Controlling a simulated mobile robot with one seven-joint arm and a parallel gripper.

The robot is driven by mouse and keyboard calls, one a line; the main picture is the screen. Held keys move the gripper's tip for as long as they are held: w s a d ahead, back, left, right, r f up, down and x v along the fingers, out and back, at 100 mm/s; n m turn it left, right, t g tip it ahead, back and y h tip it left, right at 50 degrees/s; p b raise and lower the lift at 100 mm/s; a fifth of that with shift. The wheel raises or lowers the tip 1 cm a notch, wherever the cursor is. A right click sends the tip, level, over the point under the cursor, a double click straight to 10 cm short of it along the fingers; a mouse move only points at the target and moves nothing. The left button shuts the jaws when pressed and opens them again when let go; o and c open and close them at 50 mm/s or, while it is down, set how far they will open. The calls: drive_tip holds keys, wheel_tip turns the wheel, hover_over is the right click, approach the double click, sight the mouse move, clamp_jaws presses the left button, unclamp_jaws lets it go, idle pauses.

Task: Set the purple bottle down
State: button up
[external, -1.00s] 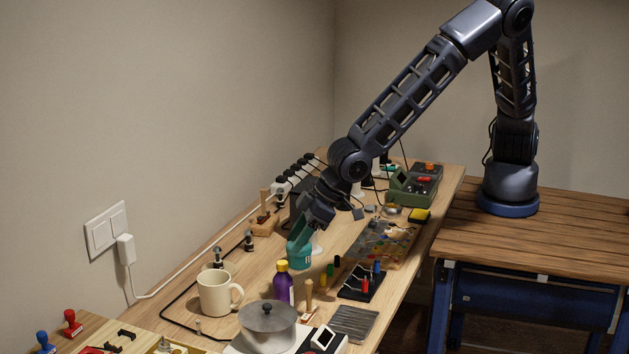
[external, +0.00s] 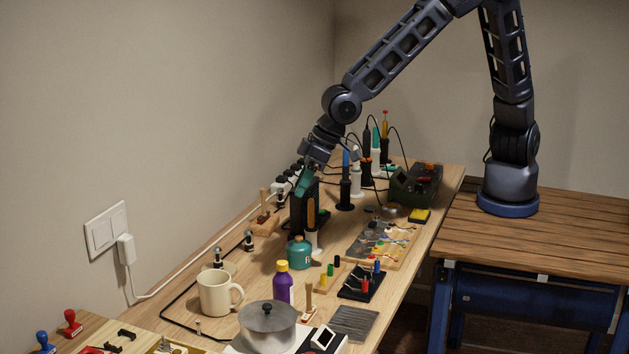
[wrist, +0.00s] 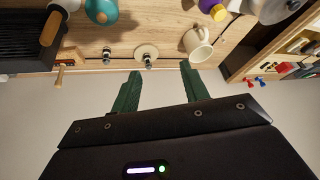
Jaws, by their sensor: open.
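The purple bottle (external: 283,285) with a yellow cap stands upright on the wooden workbench (external: 215,330), just right of the cream mug (external: 216,293). It also shows at the top edge of the wrist view (wrist: 213,9), partly cut off. My gripper (external: 300,188) is up above the bench, farther back than the bottle and clear of it. In the wrist view its two green fingers (wrist: 158,78) are spread wide with nothing between them.
A teal round container (external: 299,253) stands behind the bottle. A grey pot (external: 267,322) is in front of it. A black rack (external: 300,210) stands near my gripper. Small parts, a black tray (external: 361,284) and soldering tools crowd the right side.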

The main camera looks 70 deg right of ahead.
drive_tip(key=s+d+r+m, duration=0.1)
drive_tip(key=d+r, duration=0.4)
drive_tip(key=d, duration=0.6)
drive_tip(key=s+d+r+m, duration=0.1)
drive_tip(key=d+r, duration=0.4)
drive_tip(key=d, duration=0.5)
drive_tip(key=s+d+r+m, duration=0.1)
drive_tip(key=d+r, duration=0.4)
drive_tip(key=d, duration=0.6)
drive_tip(key=s+d+r+m+h, duration=0.1)
drive_tip(key=s+d+r+h, duration=0.1)
drive_tip(key=s+d, duration=1.6)
drive_tip(key=shift+s+r+h, duration=0.4)
drive_tip(key=shift+s+r, duration=0.25)
drive_tip(key=shift+r, duration=0.25)
